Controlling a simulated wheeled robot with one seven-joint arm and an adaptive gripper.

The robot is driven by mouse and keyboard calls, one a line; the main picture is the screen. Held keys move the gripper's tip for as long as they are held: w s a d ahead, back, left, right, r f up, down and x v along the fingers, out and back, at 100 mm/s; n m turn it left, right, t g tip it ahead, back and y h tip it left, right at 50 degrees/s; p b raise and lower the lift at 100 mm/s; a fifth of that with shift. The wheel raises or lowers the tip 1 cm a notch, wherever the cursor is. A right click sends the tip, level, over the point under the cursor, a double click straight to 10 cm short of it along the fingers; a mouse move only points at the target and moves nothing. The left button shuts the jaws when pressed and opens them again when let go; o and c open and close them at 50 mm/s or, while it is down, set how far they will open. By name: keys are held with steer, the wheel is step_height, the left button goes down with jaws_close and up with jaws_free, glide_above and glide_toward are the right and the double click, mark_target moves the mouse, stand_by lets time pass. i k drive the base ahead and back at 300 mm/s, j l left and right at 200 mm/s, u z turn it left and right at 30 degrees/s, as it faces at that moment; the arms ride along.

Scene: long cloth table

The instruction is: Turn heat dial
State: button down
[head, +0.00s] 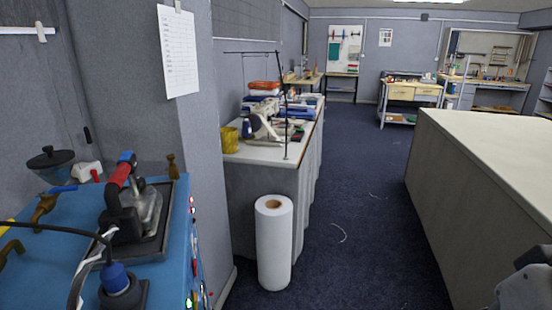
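A blue ironing station (60,225) stands at the lower left, cut off by the frame. An iron (132,205) with a red and black handle rests on a dark tray on its top. Small red and green lights show on its narrow right-hand panel (196,255), seen very edge-on. I cannot make out a heat dial for certain on the panel or the iron. A blue round fitting (116,277) on a black base sits at the station's front, with a cable beside it. My gripper is not in view; grey parts at the lower right look like my arm.
A white paper roll (274,243) stands on the floor right of the station. Behind it is a cloth-sided table (262,155) with a sewing machine. A long cloth-covered table (490,150) fills the right. Blue carpet (362,190) lies open between them. A wall corner juts out behind the station.

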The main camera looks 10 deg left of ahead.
mark_target(140, 182)
steer(key=u, duration=1.35)
steer(key=j+z, duration=0.25)
steer(key=j, duration=0.4)
steer(key=j+z, duration=0.3)
steer(key=j, duration=0.3)
